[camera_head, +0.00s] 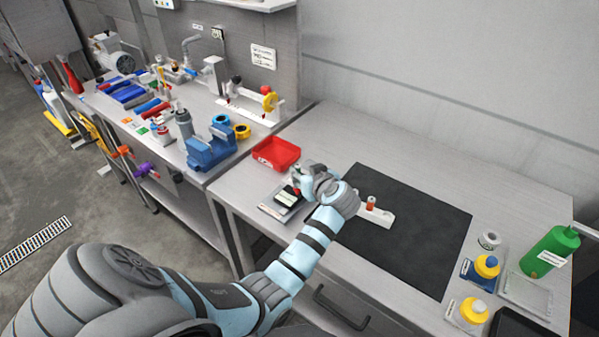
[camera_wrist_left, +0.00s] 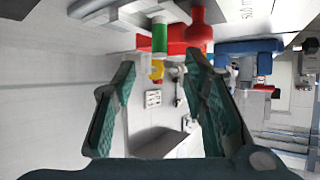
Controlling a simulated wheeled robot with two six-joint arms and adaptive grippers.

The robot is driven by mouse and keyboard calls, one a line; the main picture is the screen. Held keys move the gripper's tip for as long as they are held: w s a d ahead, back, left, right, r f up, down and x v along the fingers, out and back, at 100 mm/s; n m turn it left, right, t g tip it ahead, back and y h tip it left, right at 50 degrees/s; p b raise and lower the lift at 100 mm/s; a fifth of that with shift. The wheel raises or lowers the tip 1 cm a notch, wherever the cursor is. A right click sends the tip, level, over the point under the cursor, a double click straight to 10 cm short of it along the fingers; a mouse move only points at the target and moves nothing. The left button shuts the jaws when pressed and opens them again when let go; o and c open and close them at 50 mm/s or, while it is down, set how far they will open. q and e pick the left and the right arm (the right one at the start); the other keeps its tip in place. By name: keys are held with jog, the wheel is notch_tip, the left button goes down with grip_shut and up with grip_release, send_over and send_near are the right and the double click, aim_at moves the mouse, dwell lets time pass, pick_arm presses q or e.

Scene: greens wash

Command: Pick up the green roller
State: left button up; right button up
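The green roller (camera_wrist_left: 159,38) shows in the left wrist view as a short green cylinder with a white part at one end. It lies in line with the gap between my left gripper's fingertips (camera_wrist_left: 160,62), at or just beyond them. The fingers are apart and nothing is clamped between them. In the head view my left gripper (camera_head: 304,180) is over the bench, left of the black mat, and I cannot make out the green roller there; the hand may hide it. My right gripper is not in view.
A red tray (camera_head: 276,151) stands just beyond the hand. A blue vise (camera_head: 211,151) is on the left bench. A white block (camera_head: 376,216) with an orange-red piece lies on the black mat (camera_head: 420,238). A green bottle (camera_head: 550,251) stands at right. Much of the mat is bare.

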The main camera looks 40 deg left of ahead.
aim_at(299, 167)
pick_arm(q)
jog(key=x, duration=0.8)
jog(key=shift+w, duration=0.1)
jog(key=shift+c, duration=0.2)
jog(key=shift+r, duration=0.1)
grip_shut()
